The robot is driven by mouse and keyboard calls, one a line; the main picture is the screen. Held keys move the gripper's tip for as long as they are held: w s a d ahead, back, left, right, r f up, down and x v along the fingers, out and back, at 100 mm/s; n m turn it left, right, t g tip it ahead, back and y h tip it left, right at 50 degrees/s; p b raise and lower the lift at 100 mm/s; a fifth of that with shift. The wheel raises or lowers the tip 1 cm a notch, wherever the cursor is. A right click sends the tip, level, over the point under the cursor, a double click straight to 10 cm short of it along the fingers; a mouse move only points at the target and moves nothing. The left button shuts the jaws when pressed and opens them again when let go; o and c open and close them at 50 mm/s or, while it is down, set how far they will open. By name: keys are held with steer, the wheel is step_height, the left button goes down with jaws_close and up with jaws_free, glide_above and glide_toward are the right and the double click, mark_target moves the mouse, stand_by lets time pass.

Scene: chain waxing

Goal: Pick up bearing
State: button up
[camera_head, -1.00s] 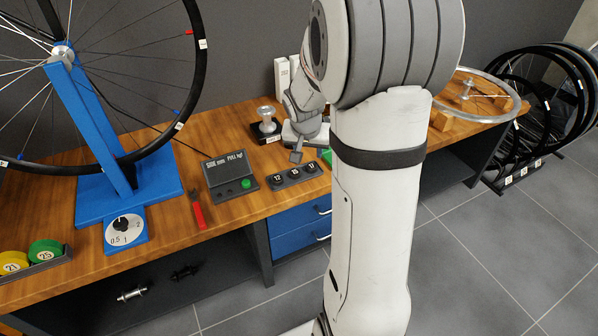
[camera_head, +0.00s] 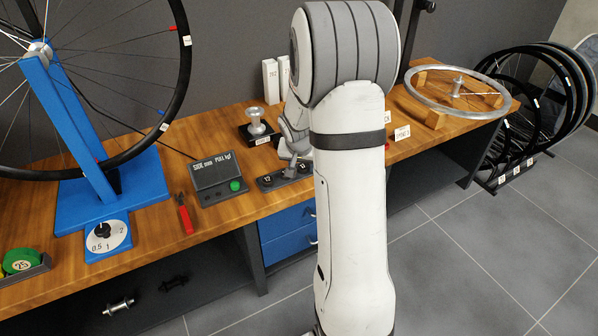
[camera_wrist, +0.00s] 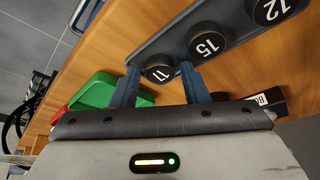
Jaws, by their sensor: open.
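Several round black pieces, apparently the bearings, sit in a row in a dark grey holder (camera_wrist: 228,37) on the wooden bench. White numbers mark the 12 piece (camera_wrist: 266,8), the 15 piece (camera_wrist: 207,42) and the end piece (camera_wrist: 161,69), which looks like 17. My gripper (camera_wrist: 161,75) is open, with one blue-grey finger on each side of the end piece. I cannot tell whether the fingers touch it. In the head view the holder (camera_head: 268,184) is partly hidden by my gripper (camera_head: 291,168) and arm.
A green bin (camera_wrist: 98,92) lies close to the left finger in the wrist view. In the head view a display box (camera_head: 217,172), a red-handled tool (camera_head: 185,215) and a blue wheel stand (camera_head: 70,205) are left of the holder. A silver hub (camera_head: 256,123) stands behind it.

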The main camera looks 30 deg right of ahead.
mark_target(302, 169)
steer(key=shift+c, duration=0.3)
steer(key=c, duration=0.7)
steer(key=shift+o, duration=0.2)
steer(key=shift+r, duration=0.1)
step_height(302, 169, up, 10)
steer(key=p, duration=0.4)
steer(key=a+f+n, duration=0.1)
steer(key=a, duration=0.2)
steer(key=a+f+n+y, duration=0.1)
steer(key=a, duration=0.2)
steer(key=a+f+n, duration=0.1)
steer(key=a+n, duration=0.1)
steer(key=a, duration=0.1)
steer(key=shift+f+y, duration=0.4)
steer(key=a+n, duration=0.1)
steer(key=a, duration=0.1)
steer(key=s+a+f+n, duration=0.1)
steer(key=a, duration=0.2)
steer(key=a+f+n+y+p, duration=0.1)
steer(key=a, duration=0.1)
steer(key=shift+s+a+t, duration=0.2)
steer(key=shift+s+t, duration=0.1)
steer(key=shift+s, duration=0.05)
steer(key=w+r+p+v, duration=0.1)
steer(key=w+p+v, duration=0.1)
steer(key=p+v, duration=1.1)
steer(key=p, duration=1.1)
steer(key=shift+w+r, duration=0.2)
steer(key=shift+w, duration=0.1)
